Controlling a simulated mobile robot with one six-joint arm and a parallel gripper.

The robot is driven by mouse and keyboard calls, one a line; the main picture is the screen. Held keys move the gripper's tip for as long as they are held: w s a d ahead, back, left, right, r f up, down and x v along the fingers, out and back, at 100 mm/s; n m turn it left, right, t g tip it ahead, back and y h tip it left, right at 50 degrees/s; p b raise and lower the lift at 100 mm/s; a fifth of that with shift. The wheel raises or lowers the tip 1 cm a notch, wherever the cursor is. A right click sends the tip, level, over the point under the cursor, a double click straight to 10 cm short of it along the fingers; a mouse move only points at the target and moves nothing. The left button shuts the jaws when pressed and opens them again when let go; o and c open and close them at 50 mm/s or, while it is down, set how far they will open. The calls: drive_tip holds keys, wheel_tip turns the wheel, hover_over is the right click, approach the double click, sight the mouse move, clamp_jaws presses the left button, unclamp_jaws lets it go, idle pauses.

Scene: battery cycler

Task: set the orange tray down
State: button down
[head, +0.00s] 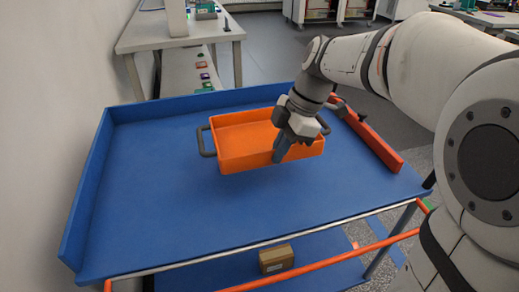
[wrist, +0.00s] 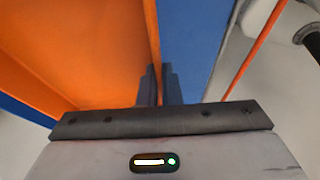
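The orange tray (head: 243,158) is over the middle of the blue cart top (head: 150,200) in the head view, open side up, with a dark handle at each end. Its inside looks empty. I cannot tell whether its underside touches the cart top or hangs just above it. My gripper (head: 281,157) is at the tray's near wall, right of its middle. In the wrist view, the two dark fingers of my gripper (wrist: 160,78) straddle the wall of the orange tray (wrist: 85,55), closed on it with little gap.
The blue cart top has raised edges at the left and back, and an orange bar (head: 373,142) along its right side. Blue surface is bare left of and in front of the tray. A brown box (head: 276,260) sits on the lower shelf. A white bench (head: 150,32) stands behind.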

wheel_tip(320, 180, down, 5)
drive_tip(key=shift+a+r+b, duration=0.1)
drive_tip(key=shift+b, duration=0.45)
drive_tip(key=shift+f+b, duration=0.5)
drive_tip(key=shift+f, duration=1.8)
drive_tip(key=c, duration=2.1)
unclamp_jaws()
drive_tip(key=shift+f, duration=0.15)
drive_tip(key=o, duration=0.5)
